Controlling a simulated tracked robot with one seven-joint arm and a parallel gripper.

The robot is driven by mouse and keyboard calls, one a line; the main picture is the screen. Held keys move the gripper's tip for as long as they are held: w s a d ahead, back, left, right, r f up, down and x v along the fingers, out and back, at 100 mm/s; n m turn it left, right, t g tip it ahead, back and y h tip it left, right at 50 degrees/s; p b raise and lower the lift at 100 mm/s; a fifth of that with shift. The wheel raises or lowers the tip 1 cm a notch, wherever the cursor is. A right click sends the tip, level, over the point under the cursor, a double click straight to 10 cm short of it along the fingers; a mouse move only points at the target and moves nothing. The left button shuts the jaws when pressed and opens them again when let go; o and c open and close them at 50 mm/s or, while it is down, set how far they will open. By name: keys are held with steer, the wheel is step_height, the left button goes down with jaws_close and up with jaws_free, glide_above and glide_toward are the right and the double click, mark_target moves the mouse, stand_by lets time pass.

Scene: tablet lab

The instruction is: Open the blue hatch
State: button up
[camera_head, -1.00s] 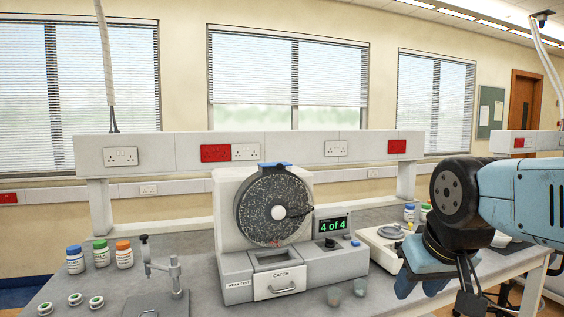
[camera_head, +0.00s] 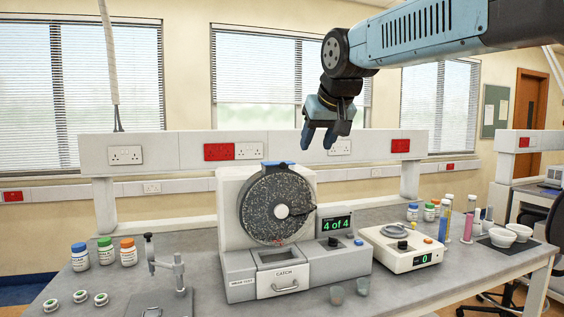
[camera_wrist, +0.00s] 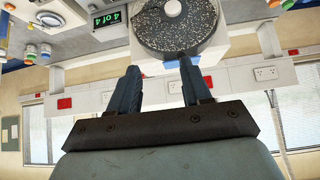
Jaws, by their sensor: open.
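The blue hatch (camera_head: 277,164) is a small blue flap on the top rim of the round speckled drum (camera_head: 262,208) of the white machine. It looks closed in the head view. My gripper (camera_head: 319,146) hangs above and to the right of the hatch, fingers pointing down, open and empty. In the wrist view my gripper (camera_wrist: 160,62) shows its two dark fingers apart.
The display box (camera_head: 336,223) reads "4 of 4", beside the CATCH drawer (camera_head: 284,281). A scale (camera_head: 403,248) stands to the right, bottles (camera_head: 104,251) to the left, and two small cups (camera_head: 350,290) in front. The raised socket rail (camera_head: 290,146) runs behind the machine.

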steer(key=w+a+r, duration=0.3)
steer(key=a, duration=0.1)
glide_toward(283, 165)
steer(key=x, duration=0.8)
steer(key=shift+d, duration=0.1)
steer(key=shift+c, duration=0.3)
jaws_close()
